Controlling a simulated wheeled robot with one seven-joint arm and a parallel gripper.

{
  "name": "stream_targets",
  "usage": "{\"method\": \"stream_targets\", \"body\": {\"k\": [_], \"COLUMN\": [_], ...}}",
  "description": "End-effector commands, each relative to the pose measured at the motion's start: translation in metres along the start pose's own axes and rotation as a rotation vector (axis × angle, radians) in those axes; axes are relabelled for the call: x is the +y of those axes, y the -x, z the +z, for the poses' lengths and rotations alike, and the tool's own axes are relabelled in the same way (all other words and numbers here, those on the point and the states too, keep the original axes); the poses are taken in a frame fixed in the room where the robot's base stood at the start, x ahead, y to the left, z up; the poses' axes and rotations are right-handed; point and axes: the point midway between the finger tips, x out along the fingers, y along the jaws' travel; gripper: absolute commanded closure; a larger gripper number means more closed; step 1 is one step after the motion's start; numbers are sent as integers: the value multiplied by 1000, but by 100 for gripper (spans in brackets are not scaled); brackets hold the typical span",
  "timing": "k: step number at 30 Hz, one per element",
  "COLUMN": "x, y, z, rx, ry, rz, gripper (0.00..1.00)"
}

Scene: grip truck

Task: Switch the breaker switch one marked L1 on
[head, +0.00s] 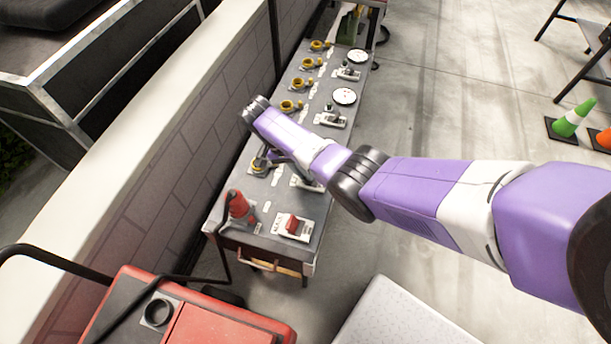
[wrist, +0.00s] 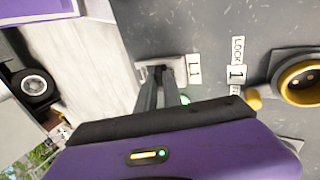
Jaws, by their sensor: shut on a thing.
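The breaker switch marked L1 (wrist: 152,70) is a small light plate on the grey panel in the wrist view, with the label "L1" (wrist: 194,69) beside it. My gripper (wrist: 167,80) reaches onto the switch, its two dark fingers close together and shut on the switch's lever. The fingers hide most of the lever, so I cannot tell its position. A small green light shows just right of the fingers. In the head view my gripper (head: 281,157) is low over the near part of the grey panel (head: 232,258), and my arm covers part of the switches there.
A yellow-ringed socket (wrist: 301,80) with a "LOCK 1" label (wrist: 237,76) is right of the switch. A red plug (head: 238,205) and a red switch (head: 292,225) are at the panel's near end. Several yellow sockets (head: 291,106) line the wall side.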

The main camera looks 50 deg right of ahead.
Motion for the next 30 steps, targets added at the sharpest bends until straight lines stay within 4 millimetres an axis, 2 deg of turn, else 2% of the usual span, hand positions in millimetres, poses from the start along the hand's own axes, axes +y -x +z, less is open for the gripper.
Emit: {"method": "stream_targets", "body": {"k": [8,9,12,30], "x": [0,0,0,-1], "y": [-1,-1,-1,0], "z": [0,0,0,0], "rx": [1,1,1,1], "ry": [0,0,0,2], "rz": [2,2,1,-2], "gripper": [100,84,67,67]}}
